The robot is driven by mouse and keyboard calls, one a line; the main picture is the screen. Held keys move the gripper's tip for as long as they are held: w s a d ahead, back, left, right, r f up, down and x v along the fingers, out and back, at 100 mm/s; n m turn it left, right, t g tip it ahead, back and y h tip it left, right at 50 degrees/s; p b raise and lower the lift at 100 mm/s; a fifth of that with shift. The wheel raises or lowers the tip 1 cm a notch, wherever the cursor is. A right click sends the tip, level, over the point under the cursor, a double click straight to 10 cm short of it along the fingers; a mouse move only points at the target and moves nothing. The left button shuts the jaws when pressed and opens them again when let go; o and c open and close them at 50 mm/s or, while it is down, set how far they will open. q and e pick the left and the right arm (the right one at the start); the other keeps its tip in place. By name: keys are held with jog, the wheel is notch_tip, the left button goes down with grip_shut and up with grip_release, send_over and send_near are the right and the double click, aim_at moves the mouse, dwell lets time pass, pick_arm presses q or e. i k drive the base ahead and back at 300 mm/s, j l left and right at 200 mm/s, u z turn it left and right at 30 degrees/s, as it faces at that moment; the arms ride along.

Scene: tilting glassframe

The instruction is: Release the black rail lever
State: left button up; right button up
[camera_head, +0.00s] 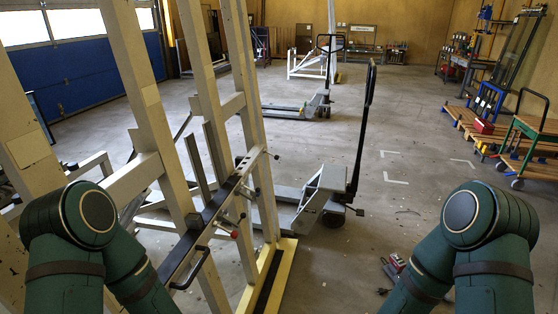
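A black rail (212,212) runs slantwise across the cream upright posts of the tilting frame (185,110), left of the middle. A black bow-shaped lever (193,270) sits at its lower near end. Several small dark knobbed levers (243,216) stick out to the right along the rail, and one knob is red (234,234). I cannot tell which of these is the named lever or whether any is locked. My two green arms show at the lower left and lower right. Both grippers are out of the picture, and nothing of mine visibly touches a lever.
A black-and-yellow strip (267,278) lies at the frame's foot. A pallet truck (322,195) with a tall black handle stands just behind the frame, and another (312,108) stands farther back. Wooden carts (480,125) stand at the right. The floor (400,160) right of centre is largely clear.

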aim_at(277, 156)
jog(key=u, duration=0.8)
jog(key=i+l+u, duration=0.1)
jog(key=u, duration=0.25)
jog(key=l+u, duration=0.4)
jog(key=i+l+u, duration=0.1)
jog(key=u, duration=0.25)
jog(key=l+u, duration=0.3)
jog(key=l, duration=0.2)
jog(key=l+u, duration=0.3)
jog(key=l, duration=0.2)
jog(key=l+u, duration=0.1)
jog(key=l, duration=0.25)
jog(key=k+l+u, duration=0.15)
jog(key=l, duration=0.15)
jog(key=k+l+u, duration=0.1)
jog(key=l, duration=0.2)
jog(key=k+l, duration=0.1)
jog(key=l, duration=0.4)
jog(key=k+l, duration=0.1)
jog(key=l, duration=0.35)
jog(key=k+l, duration=0.1)
jog(key=l, duration=0.4)
jog(key=k+l+u, duration=0.1)
jog(key=l, duration=0.35)
jog(key=k+l, duration=0.15)
jog(key=l, duration=0.35)
